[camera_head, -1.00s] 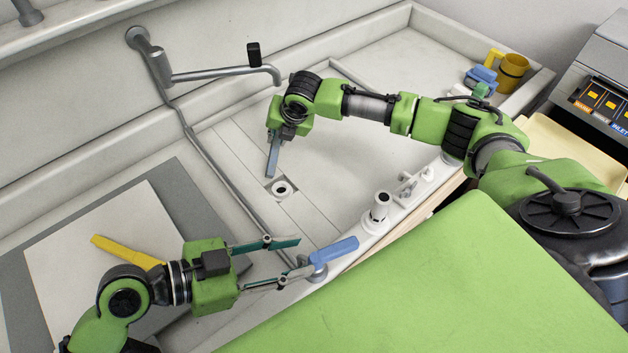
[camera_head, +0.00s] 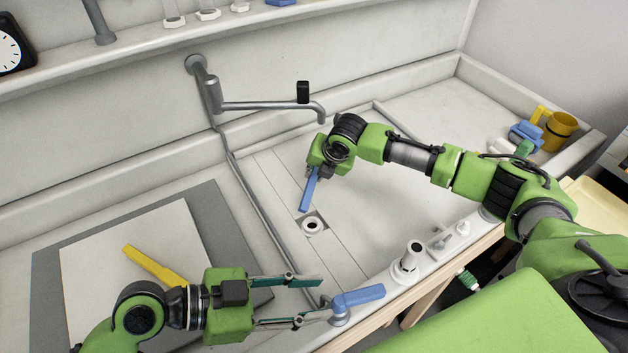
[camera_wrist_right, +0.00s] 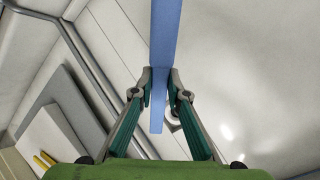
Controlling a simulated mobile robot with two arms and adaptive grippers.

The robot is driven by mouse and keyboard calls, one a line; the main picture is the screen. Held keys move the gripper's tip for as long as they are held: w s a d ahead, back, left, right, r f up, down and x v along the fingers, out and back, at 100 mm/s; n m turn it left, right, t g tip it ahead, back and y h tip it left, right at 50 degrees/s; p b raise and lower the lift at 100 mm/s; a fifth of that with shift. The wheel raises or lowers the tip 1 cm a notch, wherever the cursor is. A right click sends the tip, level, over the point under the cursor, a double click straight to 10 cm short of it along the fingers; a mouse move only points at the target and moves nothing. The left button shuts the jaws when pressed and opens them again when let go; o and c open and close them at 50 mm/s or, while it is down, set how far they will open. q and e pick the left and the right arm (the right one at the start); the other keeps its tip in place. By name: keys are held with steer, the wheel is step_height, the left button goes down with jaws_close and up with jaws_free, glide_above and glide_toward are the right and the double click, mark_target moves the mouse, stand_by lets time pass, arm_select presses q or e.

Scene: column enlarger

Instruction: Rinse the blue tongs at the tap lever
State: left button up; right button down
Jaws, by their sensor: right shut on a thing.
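The blue tongs (camera_head: 308,192) are held in my right gripper (camera_head: 319,172) and hang steeply down over the sink, near the drain. In the right wrist view the blue tongs (camera_wrist_right: 165,40) pass between the green-padded fingers of the right gripper (camera_wrist_right: 158,90). The metal tap spout (camera_head: 265,106) ends above and left of my right wrist, with a black piece (camera_head: 303,92) on top. A blue lever (camera_head: 358,297) stands on a round metal base at the front edge. My left gripper (camera_head: 325,297) is open and empty, its fingertips close to the lever; contact is unclear.
The drain (camera_head: 312,225) lies in a sink channel below the tongs. A metal pipe runs along the sink's left side. Yellow tongs (camera_head: 155,265) lie on a white board at left. White fittings (camera_head: 411,258) line the front edge. A yellow mug (camera_head: 558,131) stands at right.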

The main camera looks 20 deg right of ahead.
mark_target(365, 293)
arm_select(q)
steer(key=shift+d, duration=0.1)
steer(key=x, duration=1.1)
steer(key=shift+s+d+f, duration=0.1)
steer(key=shift+d+f, duration=0.1)
steer(key=shift+d, duration=0.15)
jaws_close()
